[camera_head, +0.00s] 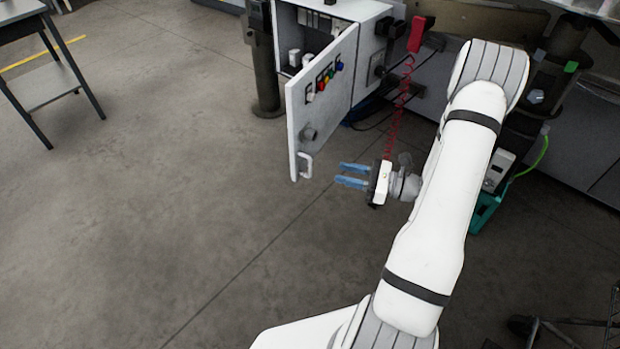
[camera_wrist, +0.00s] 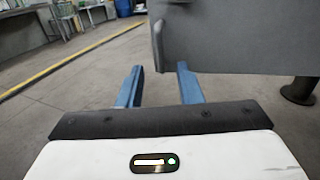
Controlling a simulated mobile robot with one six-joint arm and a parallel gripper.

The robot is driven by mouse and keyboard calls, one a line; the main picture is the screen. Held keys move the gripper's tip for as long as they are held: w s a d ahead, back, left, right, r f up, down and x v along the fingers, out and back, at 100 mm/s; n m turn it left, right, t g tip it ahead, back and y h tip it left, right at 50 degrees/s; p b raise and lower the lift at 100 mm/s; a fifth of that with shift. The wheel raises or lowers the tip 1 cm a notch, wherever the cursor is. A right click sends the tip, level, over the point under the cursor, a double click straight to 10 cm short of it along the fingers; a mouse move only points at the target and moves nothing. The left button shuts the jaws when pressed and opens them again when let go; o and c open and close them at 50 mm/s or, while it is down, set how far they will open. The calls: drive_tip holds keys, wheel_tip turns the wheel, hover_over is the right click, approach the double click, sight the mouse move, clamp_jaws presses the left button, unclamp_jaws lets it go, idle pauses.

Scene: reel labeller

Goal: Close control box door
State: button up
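The control box (camera_head: 345,12) is a light grey cabinet at the top middle of the head view. Its door (camera_head: 326,92) stands wide open, swung out towards me. The door has coloured buttons, a round knob and a white handle (camera_head: 305,165) near its lower free edge. My gripper (camera_head: 340,174) has two blue fingers, apart and empty, pointing left just to the right of the handle, with no contact visible. In the wrist view the open fingers (camera_wrist: 158,88) show below a grey panel, probably the door (camera_wrist: 240,38), with a handle-like piece at its left edge.
A red coiled cord (camera_head: 402,100) hangs behind my gripper. A dark post (camera_head: 263,60) stands beside the box. A table (camera_head: 45,80) is at the far left. The floor left of the door is clear.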

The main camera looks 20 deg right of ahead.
drive_tip(key=x, duration=0.7)
drive_tip(key=shift+a, duration=0.4)
drive_tip(key=shift+c, duration=0.3)
clamp_jaws()
